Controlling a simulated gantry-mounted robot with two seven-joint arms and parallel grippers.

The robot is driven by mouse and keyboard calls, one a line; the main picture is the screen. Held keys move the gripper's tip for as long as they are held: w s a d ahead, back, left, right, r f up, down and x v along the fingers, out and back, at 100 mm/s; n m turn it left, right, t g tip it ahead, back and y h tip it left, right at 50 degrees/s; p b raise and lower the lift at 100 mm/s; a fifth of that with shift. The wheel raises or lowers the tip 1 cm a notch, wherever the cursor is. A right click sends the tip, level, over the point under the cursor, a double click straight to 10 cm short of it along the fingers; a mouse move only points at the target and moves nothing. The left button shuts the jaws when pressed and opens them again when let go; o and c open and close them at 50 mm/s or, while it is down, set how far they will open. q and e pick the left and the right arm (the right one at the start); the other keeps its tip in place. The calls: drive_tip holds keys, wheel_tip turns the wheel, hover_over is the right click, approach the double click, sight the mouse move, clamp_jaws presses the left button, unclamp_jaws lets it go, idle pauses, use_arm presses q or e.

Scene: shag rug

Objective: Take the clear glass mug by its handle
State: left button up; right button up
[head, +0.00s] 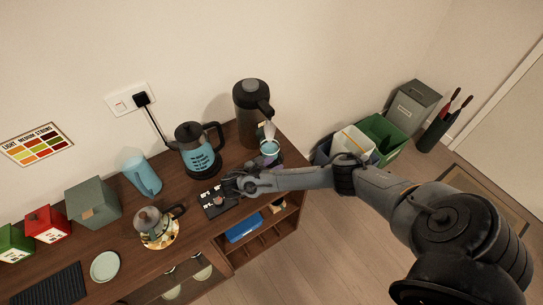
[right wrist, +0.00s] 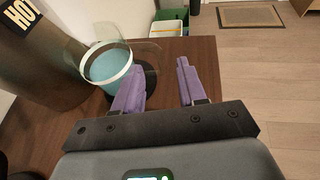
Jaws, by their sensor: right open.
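The clear glass mug (head: 269,149) stands near the right end of the wooden cabinet, in front of the dark vacuum jug. It shows larger in the right wrist view (right wrist: 106,66), with pale teal inside and a see-through handle reaching to the right. My right gripper (right wrist: 162,68) has two purple fingers, apart and empty. The mug body is left of the fingers, and the handle is close ahead of the left finger; I cannot tell if they touch. In the head view my right gripper (head: 266,165) is partly hidden by its own wrist. My left gripper is not in view.
The vacuum jug (head: 252,108) stands right behind the mug, marked HOT in the wrist view (right wrist: 30,55).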

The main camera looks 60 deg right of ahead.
drive_tip(key=shift+b+x, duration=0.4)
drive_tip(key=shift+x, duration=0.75)
drive_tip(key=shift+x, duration=2.45)
drive_tip(key=shift+f, duration=0.1)
drive_tip(key=shift+c, duration=0.3)
drive_tip(key=shift+a, duration=0.1)
clamp_jaws()
